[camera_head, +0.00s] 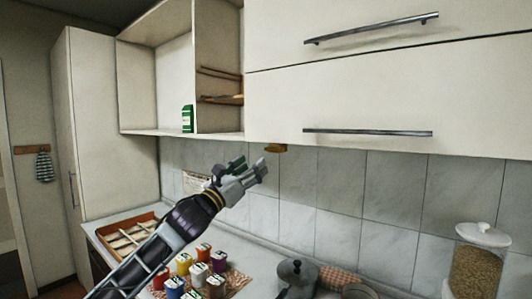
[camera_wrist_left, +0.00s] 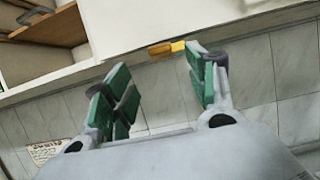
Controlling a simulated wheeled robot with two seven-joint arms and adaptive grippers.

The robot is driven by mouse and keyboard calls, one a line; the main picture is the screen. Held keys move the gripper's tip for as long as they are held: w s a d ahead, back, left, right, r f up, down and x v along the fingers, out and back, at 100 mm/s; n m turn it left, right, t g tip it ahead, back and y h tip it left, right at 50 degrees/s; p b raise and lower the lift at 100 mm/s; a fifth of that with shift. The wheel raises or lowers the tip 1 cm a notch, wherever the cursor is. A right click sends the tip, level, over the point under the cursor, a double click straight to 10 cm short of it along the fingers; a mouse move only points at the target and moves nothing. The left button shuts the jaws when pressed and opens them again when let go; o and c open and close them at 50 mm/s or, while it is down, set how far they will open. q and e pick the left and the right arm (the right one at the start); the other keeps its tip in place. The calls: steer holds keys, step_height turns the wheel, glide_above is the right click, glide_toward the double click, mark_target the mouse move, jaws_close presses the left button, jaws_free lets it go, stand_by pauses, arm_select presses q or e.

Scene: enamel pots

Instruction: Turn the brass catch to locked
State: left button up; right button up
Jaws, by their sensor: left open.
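The brass catch (camera_head: 276,148) is a small yellow-brown piece at the bottom edge of the upper cabinet, left of the lower handle. It also shows in the left wrist view (camera_wrist_left: 166,49), between and beyond my fingers, with a brighter yellow part at its right end. My left gripper (camera_head: 251,167) is open and empty, just below and to the left of the catch in the head view. In the wrist view its green-padded fingers (camera_wrist_left: 160,85) stand wide apart, and the right fingertip overlaps the catch's right end in the picture. I cannot tell whether they touch. My right gripper is not in view.
The upper cabinet (camera_head: 350,100) has two long bar handles. An open shelf (camera_head: 160,132) with a green box (camera_head: 187,118) is to its left. Below are several colored jars (camera_head: 201,255), a dark pot (camera_head: 297,275) and a grain jar (camera_head: 476,270). Tiled wall lies behind.

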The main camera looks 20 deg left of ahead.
mark_target(274, 149)
arm_select(q)
steer(key=p+x, duration=0.2)
steer(key=x, duration=0.6)
steer(key=shift+w, duration=0.15)
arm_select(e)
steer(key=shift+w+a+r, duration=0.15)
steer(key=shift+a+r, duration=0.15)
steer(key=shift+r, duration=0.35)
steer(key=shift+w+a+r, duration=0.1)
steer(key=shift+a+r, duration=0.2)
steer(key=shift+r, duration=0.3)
arm_select(q)
steer(key=shift+d, duration=0.1)
steer(key=c, duration=0.9)
steer(key=shift+c, duration=0.6)
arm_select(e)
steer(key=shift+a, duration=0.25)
